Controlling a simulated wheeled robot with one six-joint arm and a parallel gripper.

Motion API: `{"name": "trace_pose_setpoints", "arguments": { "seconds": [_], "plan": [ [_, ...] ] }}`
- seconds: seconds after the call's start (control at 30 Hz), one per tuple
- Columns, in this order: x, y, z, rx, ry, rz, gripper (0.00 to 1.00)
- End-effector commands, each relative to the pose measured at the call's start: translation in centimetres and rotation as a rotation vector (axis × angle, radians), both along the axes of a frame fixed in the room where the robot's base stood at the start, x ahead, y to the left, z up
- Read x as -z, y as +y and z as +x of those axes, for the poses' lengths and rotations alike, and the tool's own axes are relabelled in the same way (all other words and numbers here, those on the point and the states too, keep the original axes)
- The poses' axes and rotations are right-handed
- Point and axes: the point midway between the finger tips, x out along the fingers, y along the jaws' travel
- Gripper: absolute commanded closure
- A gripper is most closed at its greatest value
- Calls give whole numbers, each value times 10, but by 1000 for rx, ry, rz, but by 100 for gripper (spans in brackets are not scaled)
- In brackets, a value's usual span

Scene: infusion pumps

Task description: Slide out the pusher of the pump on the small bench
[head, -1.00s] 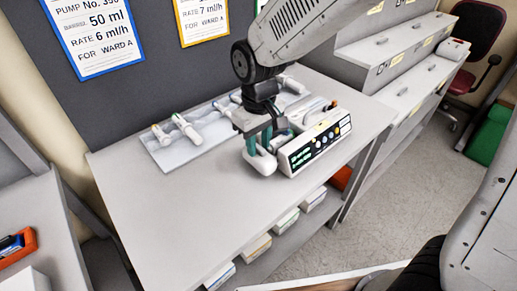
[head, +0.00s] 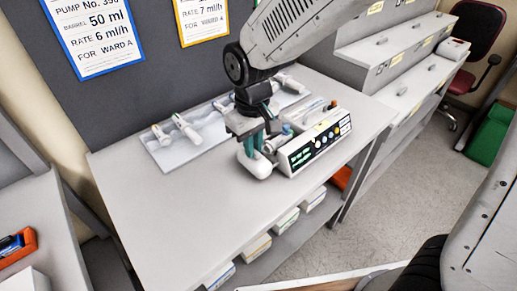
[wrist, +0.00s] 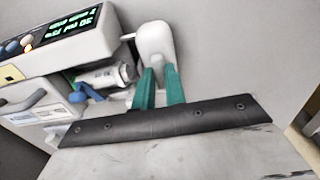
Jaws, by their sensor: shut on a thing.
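The pump (head: 318,145) is a white box with a dark, lit display and coloured buttons, standing on the small bench (head: 190,215). Its pusher (head: 256,167) is a rounded white block at the pump's left end; in the wrist view the pusher (wrist: 155,42) stands apart from the pump body (wrist: 75,45), with a thin rod between them. My gripper (head: 257,150) is over the pusher, its green fingers (wrist: 161,82) shut on it. A clear syringe (wrist: 115,75) lies along the pump beside the fingers. The fingers partly hide the pusher.
A pale tray (head: 165,155) with several syringes lies behind the pump, near the dark panel (head: 130,110). The bench's front left is clear. Several boxes (head: 285,222) sit on the shelf below. A grey drawer unit (head: 400,75) stands to the right.

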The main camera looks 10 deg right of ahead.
Motion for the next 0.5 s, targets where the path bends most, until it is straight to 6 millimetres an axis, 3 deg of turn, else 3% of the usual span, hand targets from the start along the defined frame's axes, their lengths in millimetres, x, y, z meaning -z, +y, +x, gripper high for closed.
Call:
{"name": "trace_pose_setpoints", "arguments": {
  "seconds": [0.5],
  "plan": [
    [0, 22, -15, -2, -1, 1, 95]
  ]
}}
